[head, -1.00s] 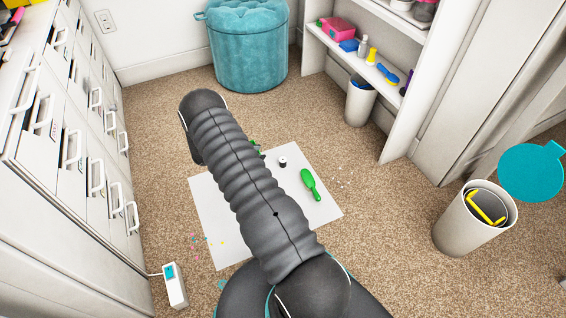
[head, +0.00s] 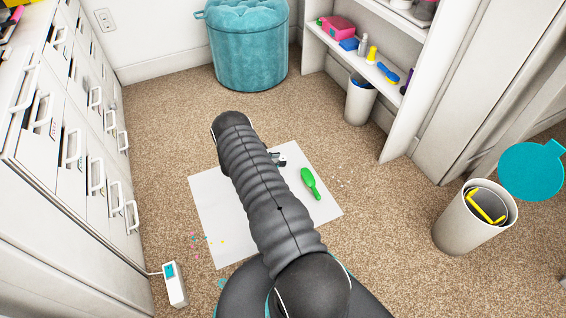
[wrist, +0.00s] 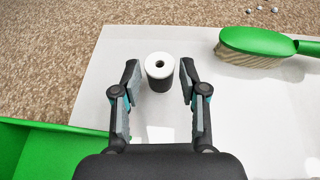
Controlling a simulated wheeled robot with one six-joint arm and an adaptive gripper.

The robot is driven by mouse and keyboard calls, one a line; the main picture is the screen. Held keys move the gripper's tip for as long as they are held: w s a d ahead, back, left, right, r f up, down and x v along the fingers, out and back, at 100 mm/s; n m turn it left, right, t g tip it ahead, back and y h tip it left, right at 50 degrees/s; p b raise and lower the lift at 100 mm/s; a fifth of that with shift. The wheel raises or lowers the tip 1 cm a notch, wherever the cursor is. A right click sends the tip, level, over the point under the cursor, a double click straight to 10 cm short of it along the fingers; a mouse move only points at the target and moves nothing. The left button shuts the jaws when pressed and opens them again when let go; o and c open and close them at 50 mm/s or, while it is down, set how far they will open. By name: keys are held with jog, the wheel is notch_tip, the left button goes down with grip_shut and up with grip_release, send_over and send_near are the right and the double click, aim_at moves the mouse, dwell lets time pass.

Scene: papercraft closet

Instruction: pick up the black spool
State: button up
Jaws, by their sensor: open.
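The black spool (wrist: 160,72) has a white top with a dark centre hole and stands upright on a white sheet (wrist: 240,120) in the wrist view. My gripper (wrist: 158,82) is open, with one finger on each side of the spool. A small gap shows between each finger and the spool, so neither finger clearly touches it. In the head view my arm and gripper (head: 278,158) cover most of the spool.
A green brush (wrist: 265,42) lies on the sheet right of the spool; the head view shows it too (head: 311,183). A green object (wrist: 40,150) is at lower left in the wrist view. A white bin (head: 470,220) stands at right.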

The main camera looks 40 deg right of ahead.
aim_at(284, 159)
jog(key=x, duration=0.5)
jog(key=shift+s+d+f, duration=0.1)
jog(key=shift+d+f, duration=0.05)
jog(key=shift+d, duration=0.1)
jog(key=c, duration=0.6)
jog(key=shift+c, duration=0.8)
